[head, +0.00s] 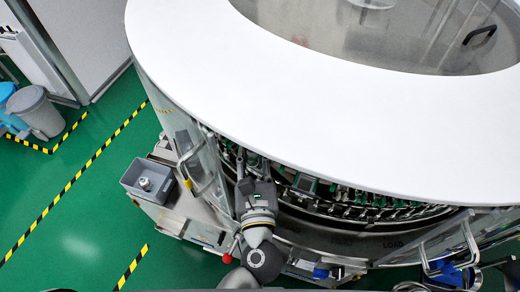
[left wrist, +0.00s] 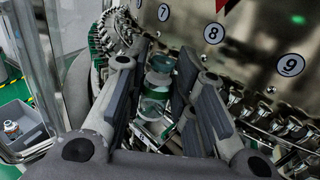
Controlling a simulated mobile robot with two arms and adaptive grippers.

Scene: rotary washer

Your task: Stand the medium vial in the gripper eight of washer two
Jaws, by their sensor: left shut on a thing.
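My left gripper (head: 252,168) reaches in under the white rim of the washer (head: 300,110) in the head view; the rim's shadow makes its fingertips hard to see. In the left wrist view its two dark fingers (left wrist: 160,88) are shut on a clear glass vial (left wrist: 157,82) with a greenish label. The vial looks roughly upright. Behind it is the metal drum with round plates 7, 8 (left wrist: 213,34) and 9. Metal washer clips (left wrist: 292,128) line the drum's foot. The clip under plate 8 is partly hidden by my right-hand finger. My right gripper is not in view.
A grey bin (head: 136,188) with a small vial in it stands left of the washer; the bin also shows in the left wrist view (left wrist: 32,136). Clear door panels with metal handles (head: 203,175) flank the opening. Green floor is free at left.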

